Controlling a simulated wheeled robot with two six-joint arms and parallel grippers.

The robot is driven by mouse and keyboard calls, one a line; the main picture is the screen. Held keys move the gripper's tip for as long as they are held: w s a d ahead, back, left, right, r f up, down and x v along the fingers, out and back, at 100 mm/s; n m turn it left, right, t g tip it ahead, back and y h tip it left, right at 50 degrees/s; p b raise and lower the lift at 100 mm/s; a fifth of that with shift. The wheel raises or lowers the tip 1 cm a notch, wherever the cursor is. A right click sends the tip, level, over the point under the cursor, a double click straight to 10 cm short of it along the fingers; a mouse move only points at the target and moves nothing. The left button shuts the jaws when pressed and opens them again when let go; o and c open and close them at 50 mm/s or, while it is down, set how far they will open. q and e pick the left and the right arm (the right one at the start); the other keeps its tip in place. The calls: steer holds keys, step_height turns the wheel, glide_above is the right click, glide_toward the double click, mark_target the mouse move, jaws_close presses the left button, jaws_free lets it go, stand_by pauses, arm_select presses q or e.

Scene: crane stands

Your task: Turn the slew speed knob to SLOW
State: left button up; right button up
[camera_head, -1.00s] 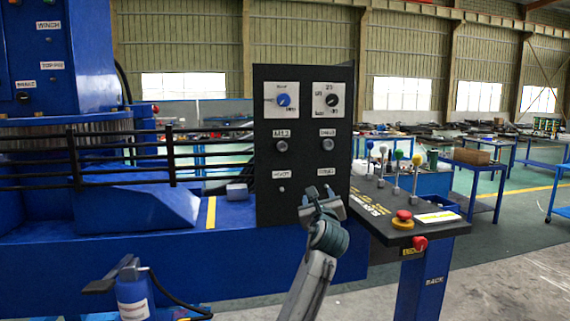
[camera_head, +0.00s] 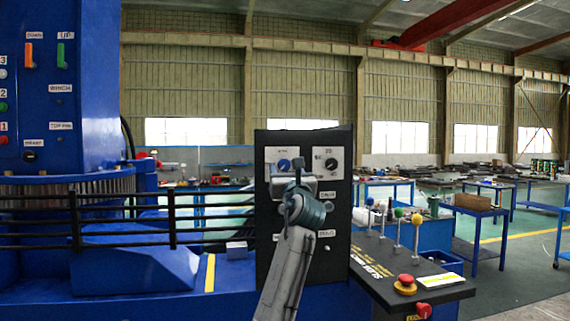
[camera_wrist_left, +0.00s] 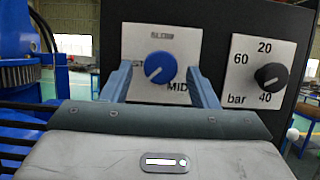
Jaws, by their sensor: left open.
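The slew speed knob is a blue round knob (camera_wrist_left: 160,68) on a white plate (camera_wrist_left: 160,45). The plate reads SLOW at the top and MID at the lower right; the finger hides part of its lower left. The knob's white mark points to the lower left. My left gripper (camera_wrist_left: 158,80) is open, with one finger on each side of the knob in the wrist view; I cannot tell whether they touch it. In the head view, my left gripper (camera_head: 293,174) is in front of the panel, just below the knob (camera_head: 284,165). My right gripper is not in view.
A black pressure knob (camera_wrist_left: 269,76) marked in bar sits right of the blue one on the black panel (camera_head: 262,215). A console with levers and a red button (camera_head: 405,281) stands to the right. Black railings (camera_head: 120,218) run to the left.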

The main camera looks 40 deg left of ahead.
arm_select(q)
steer(key=shift+w+a+r, duration=0.25)
steer(key=shift+w+a, duration=0.25)
steer(key=c, duration=0.9)
steer(key=shift+c, duration=0.2)
steer(key=shift+n, duration=0.3)
